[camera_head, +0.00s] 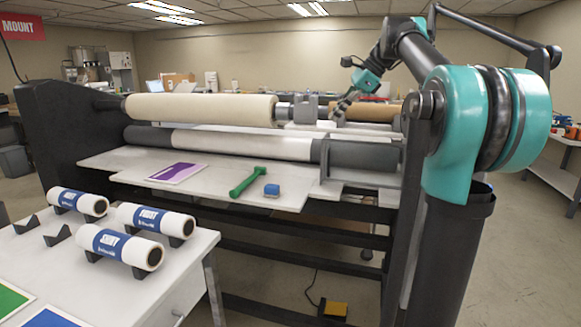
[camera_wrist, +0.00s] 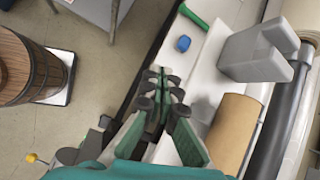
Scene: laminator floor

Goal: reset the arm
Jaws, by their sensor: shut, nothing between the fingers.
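My arm rises at the right of the head view and bends over toward the laminator. My gripper (camera_head: 343,108) hangs above the right part of the machine, its fingers pointing down and to the left. In the wrist view my gripper (camera_wrist: 162,78) shows its green and black fingers shut with nothing held. The fingers are apart from the blue block (camera_wrist: 183,43) and the green-handled tool (camera_wrist: 194,15), which lie on the machine's bed.
The laminator has a cream roller (camera_head: 200,108) and a grey end block (camera_head: 362,155). A purple sheet (camera_head: 178,172) lies on its bed. A white table (camera_head: 75,262) with several labelled rolls stands at left. A wooden barrel (camera_wrist: 32,68) shows in the wrist view. A yellow pedal (camera_head: 335,308) is on the floor.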

